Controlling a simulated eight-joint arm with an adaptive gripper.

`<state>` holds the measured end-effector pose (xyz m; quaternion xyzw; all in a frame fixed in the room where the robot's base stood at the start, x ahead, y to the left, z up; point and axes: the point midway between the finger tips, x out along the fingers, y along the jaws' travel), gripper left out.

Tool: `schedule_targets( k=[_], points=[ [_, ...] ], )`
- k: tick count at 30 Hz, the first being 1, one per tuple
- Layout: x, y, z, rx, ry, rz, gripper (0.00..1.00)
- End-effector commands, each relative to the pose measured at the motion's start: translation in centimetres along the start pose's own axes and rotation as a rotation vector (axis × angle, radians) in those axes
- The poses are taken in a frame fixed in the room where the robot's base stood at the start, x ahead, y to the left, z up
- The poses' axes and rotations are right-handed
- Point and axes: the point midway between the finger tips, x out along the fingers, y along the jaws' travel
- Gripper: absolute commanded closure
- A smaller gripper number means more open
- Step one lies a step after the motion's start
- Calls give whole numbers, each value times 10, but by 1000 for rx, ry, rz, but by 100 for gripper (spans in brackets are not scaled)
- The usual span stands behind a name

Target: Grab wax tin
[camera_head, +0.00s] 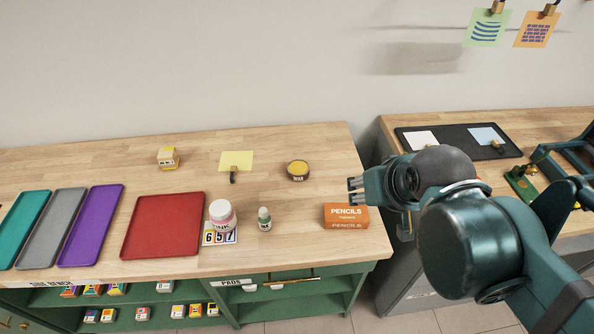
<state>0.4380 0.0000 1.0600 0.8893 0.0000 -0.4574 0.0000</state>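The wax tin (298,171) is a small round dark tin with a yellow top and the word WAX on its side. It stands upright on the wooden bench, right of the middle. My gripper (353,190) reaches in from the right, with its fingertips to the right of the tin and nearer the camera, apart from it. The fingers are small and seen from the side, so their opening is unclear. Nothing shows between them and the tin.
An orange pencils box (346,222) lies just below my gripper. A yellow note (236,161) lies left of the tin. Bench around the tin is clear.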

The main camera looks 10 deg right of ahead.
Motion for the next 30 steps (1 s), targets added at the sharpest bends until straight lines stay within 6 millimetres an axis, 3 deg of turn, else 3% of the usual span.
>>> schedule_targets(
  k=[10, 15, 30],
  points=[
    [0, 0, 0, 0, 0, 0, 59],
    [0, 0, 0, 0, 0, 0, 37],
    [0, -1, -5, 23, -8, -2, 37]
  ],
)
